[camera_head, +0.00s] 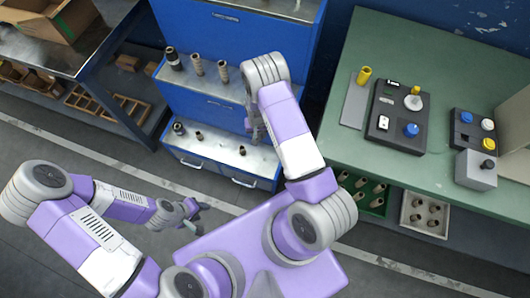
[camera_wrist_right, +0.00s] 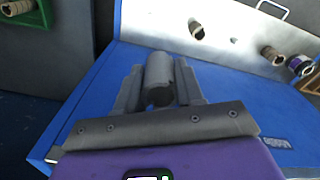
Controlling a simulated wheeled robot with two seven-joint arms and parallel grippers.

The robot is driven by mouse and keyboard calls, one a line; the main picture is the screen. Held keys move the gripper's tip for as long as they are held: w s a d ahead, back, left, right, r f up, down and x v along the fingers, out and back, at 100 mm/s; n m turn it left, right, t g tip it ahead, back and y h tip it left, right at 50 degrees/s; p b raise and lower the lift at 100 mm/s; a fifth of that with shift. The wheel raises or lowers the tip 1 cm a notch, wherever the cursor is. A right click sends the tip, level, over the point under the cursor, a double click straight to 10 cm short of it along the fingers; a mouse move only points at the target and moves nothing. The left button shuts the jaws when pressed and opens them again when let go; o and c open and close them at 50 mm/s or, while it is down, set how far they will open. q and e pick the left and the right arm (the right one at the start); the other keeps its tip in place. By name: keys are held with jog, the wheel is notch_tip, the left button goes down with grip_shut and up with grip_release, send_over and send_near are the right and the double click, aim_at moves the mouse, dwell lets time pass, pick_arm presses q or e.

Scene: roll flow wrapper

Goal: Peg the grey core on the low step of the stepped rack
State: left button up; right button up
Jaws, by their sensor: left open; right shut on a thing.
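The stepped rack (camera_head: 213,112) is blue with bare metal treads. My right gripper (camera_wrist_right: 160,92) is shut on the grey core (camera_wrist_right: 160,70), above the rack's blue face and apart from the pegs. In the head view my right gripper (camera_head: 258,132) mostly hides the core. My left gripper (camera_head: 195,214) is open and empty over the floor.
The middle step holds several upright cores (camera_head: 197,64). A green table (camera_head: 345,135) with button boxes (camera_head: 398,115) stands to the right, with a green bin (camera_head: 362,190) and a white bin (camera_head: 425,213) below. A dark bench (camera_head: 60,50) stands left.

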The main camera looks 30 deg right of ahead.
notch_tip(320, 180, down, 13)
jog(key=s+d+m+b, duration=0.2)
jog(key=s+b, duration=0.1)
jog(key=b, duration=0.3)
send_over(265, 158)
jog(key=shift+w+f, duration=0.1)
jog(key=shift+f, duration=2.2)
jog(key=shift+f, duration=0.65)
jog(key=shift+f, duration=0.3)
jog(key=shift+f, duration=0.45)
jog(key=shift+f, duration=0.5)
jog(key=shift+f, duration=0.25)
